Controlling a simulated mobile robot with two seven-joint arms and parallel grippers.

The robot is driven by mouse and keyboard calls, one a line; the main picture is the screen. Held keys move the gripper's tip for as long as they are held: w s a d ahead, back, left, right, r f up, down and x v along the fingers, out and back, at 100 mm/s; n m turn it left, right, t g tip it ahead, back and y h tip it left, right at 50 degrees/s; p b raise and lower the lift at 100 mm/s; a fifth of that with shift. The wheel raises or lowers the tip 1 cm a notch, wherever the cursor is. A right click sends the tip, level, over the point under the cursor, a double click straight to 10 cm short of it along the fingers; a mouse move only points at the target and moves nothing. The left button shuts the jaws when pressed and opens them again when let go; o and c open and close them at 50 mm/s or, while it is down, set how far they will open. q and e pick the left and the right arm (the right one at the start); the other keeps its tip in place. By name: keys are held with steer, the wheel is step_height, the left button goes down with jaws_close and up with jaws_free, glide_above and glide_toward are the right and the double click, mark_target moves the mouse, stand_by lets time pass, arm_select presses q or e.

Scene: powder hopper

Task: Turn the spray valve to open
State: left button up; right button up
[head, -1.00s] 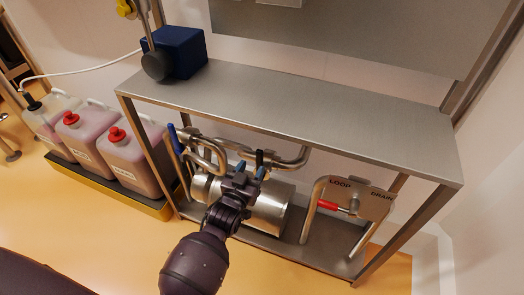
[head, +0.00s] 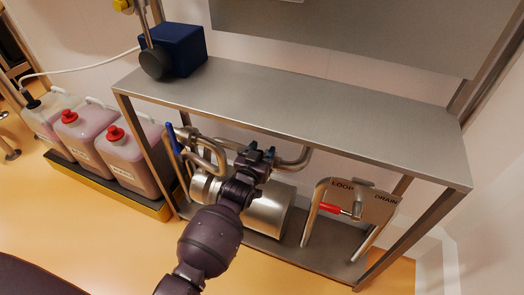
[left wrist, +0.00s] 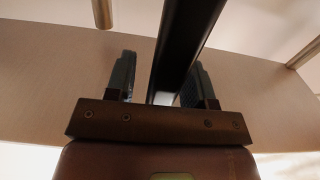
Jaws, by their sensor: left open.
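My left gripper (head: 258,154) is under the front edge of the steel bench, in front of the bent pipes and above the steel cylinder. In the left wrist view its two fingers (left wrist: 161,85) stand apart, with a dark straight bar (left wrist: 187,45) running between them; I cannot tell whether they touch it. A blue lever handle (head: 173,139) stands upright on the pipework to the left of the gripper. A red lever handle (head: 331,208) sits on a plate marked LOOP and DRAIN at right. No label reading spray is legible. My right gripper is not in view.
The steel bench top (head: 300,108) lies over the pipework, with its front legs on both sides. A blue box (head: 178,50) stands on its left end. Canisters with red caps (head: 128,160) stand on a yellow-edged tray at left. The steel cylinder (head: 268,210) lies below the gripper.

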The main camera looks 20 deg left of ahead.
arm_select(q)
steer(key=c, duration=0.9)
jaws_close()
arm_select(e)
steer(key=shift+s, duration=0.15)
